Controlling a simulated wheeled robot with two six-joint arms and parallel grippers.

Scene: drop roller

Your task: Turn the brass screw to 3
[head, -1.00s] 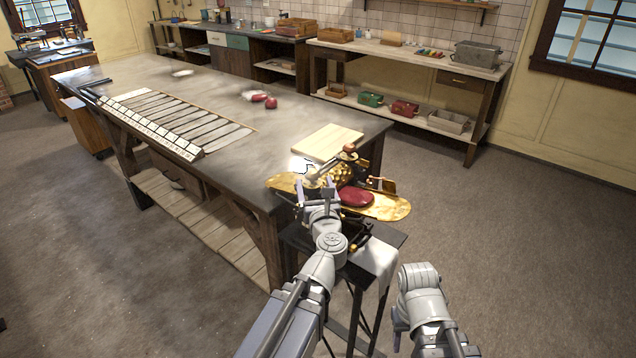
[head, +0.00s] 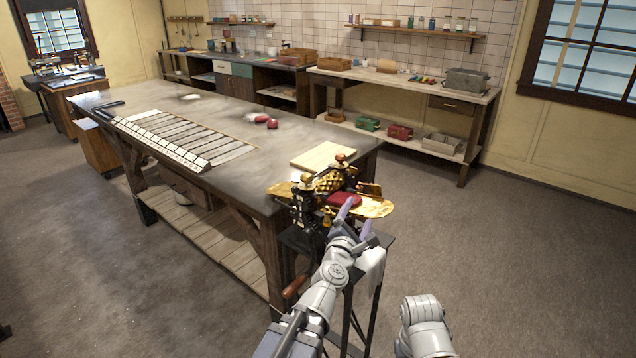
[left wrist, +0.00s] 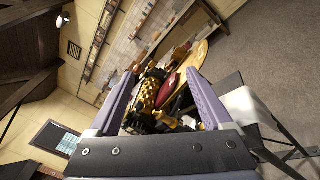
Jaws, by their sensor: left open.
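The drop roller machine stands on a small black stand at the near right corner of the long table. It has a golden patterned roller (head: 318,183), yellow plates (head: 377,208) and a dark red oval piece (head: 345,199). A small brass knob (head: 308,178) tops the black post at its left; I cannot tell surely that it is the brass screw, and no numbers are readable. My left gripper (head: 357,218) is open and empty, just in front of the machine. In the left wrist view, the roller (left wrist: 150,92) and red piece (left wrist: 168,90) show between its fingers. My right gripper is out of view.
The long table (head: 235,185) lies left of the machine, with a pale board (head: 322,156) near its corner. A wooden crank handle (head: 294,287) sticks out low in front. A white cloth (head: 372,268) hangs at the stand's right. Floor to the right is clear.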

